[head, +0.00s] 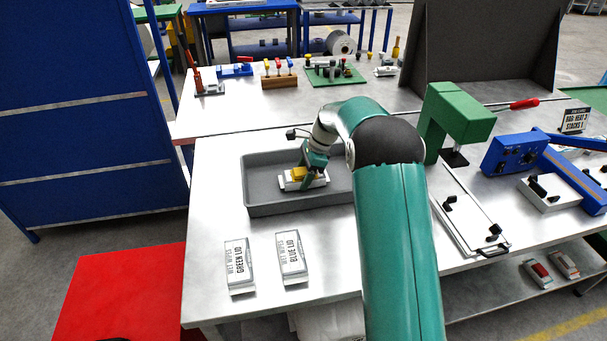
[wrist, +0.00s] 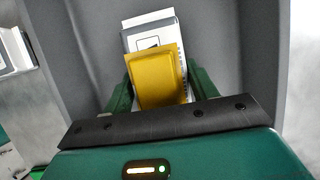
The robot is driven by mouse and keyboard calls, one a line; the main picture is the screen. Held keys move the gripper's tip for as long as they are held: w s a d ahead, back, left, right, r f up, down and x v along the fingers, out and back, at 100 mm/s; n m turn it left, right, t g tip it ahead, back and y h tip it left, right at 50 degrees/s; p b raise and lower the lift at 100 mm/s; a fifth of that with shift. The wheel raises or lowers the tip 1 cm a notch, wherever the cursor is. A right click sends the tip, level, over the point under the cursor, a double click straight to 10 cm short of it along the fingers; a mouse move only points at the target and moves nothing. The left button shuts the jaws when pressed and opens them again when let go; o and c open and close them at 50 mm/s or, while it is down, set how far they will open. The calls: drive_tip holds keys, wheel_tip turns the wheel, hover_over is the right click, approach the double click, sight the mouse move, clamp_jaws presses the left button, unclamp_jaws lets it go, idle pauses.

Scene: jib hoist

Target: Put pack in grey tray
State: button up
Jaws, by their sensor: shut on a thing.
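A white pack with a yellow lid (head: 290,183) is inside the grey tray (head: 300,204), toward its middle and right. My gripper (head: 314,172) is shut on this pack from above. In the wrist view the yellow lid (wrist: 157,75) lies between the two green fingers (wrist: 160,90), with the white printed end of the pack (wrist: 151,27) beyond it. The pack looks flat and low over the tray floor. I cannot tell for sure whether its underside touches the floor. My arm hides the tray's right end.
Two white wet wipes items, marked green lid (head: 239,267) and blue lid (head: 291,257), lie in front of the tray. A green press-like fixture (head: 458,118) and a blue device (head: 515,152) stand to the right. A blue cabinet (head: 85,110) is at left.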

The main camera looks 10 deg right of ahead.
drive_tip(key=shift+f, duration=0.1)
drive_tip(key=o, duration=1.2)
drive_tip(key=shift+c, duration=0.2)
drive_tip(key=v, duration=1.3)
drive_tip(key=s+a+r+n+t+h, duration=0.15)
drive_tip(key=s+r+n, duration=0.25)
drive_tip(key=s+r, duration=0.5)
drive_tip(key=s+a+r+n+t+h, duration=0.15)
drive_tip(key=s+n, duration=0.35)
drive_tip(key=s, duration=0.5)
drive_tip(key=s+a+r+n+t+h, duration=0.1)
drive_tip(key=s+a+r+n, duration=0.2)
drive_tip(key=s, duration=0.7)
drive_tip(key=s+f+n, duration=0.2)
drive_tip(key=s+n, duration=0.1)
drive_tip(key=s, duration=0.2)
drive_tip(key=s+d+f+n+t, duration=0.1)
drive_tip(key=s+f+n, duration=0.1)
drive_tip(key=s, duration=0.3)
drive_tip(key=shift+s+f+n+t, duration=0.15)
drive_tip(key=shift+f+n+t, duration=0.2)
drive_tip(key=shift+n, duration=0.15)
